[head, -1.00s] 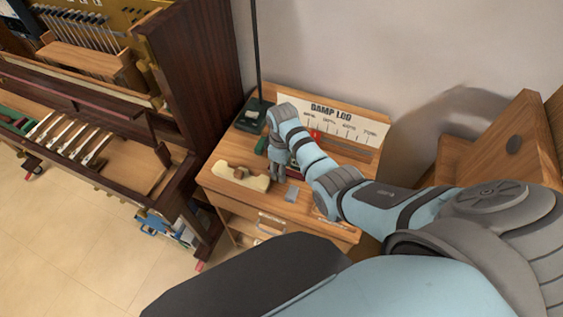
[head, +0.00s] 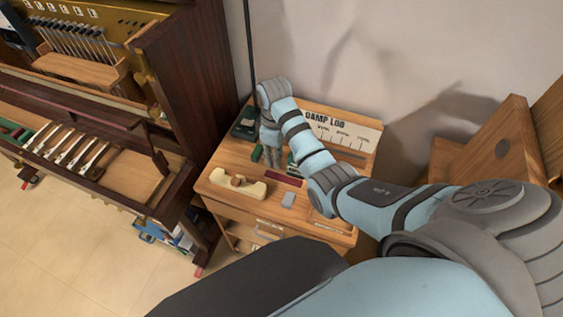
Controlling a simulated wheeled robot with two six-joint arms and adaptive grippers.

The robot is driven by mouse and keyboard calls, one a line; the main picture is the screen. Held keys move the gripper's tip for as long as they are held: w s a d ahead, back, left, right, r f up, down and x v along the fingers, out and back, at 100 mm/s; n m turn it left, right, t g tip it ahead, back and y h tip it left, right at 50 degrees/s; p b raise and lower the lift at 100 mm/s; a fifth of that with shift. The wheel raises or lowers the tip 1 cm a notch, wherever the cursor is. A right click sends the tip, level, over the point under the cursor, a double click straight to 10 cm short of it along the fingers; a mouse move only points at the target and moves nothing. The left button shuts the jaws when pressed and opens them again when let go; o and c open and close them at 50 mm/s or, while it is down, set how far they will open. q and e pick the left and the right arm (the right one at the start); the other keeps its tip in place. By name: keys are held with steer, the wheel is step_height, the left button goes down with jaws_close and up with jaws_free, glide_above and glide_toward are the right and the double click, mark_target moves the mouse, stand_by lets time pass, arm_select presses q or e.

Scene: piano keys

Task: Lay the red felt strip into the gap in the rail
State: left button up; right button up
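A dark red strip (head: 283,181), which looks like the red felt strip, lies on the wooden cabinet top (head: 225,163). My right gripper (head: 271,160) points down over the cabinet top, just behind and left of that strip in the picture. Its fingers look slim and near each other; I cannot tell whether they are open or hold anything. At the left, the open piano (head: 130,178) has several pale keys and a bare wooden key bed. Green and red felt shows at its far left edge, but I cannot clearly make out the gap in the rail. My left gripper is not in view.
A cream wooden-centred tool (head: 250,188) and a small grey block (head: 288,200) lie near the cabinet's front. A dark green lamp base (head: 246,128) and a "Damp Log" board (head: 345,128) stand behind. A wooden chair-like piece (head: 470,150) is at right.

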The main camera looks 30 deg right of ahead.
mark_target(278, 176)
steer(key=f, duration=0.3)
steer(key=f+b, duration=0.1)
steer(key=f, duration=0.2)
steer(key=f+b, duration=0.1)
steer(key=f, duration=0.3)
steer(key=shift+s+f, duration=0.1)
steer(key=shift+s, duration=0.25)
steer(key=c, duration=0.6)
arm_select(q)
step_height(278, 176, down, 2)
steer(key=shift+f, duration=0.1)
arm_select(e)
steer(key=shift+c, duration=0.2)
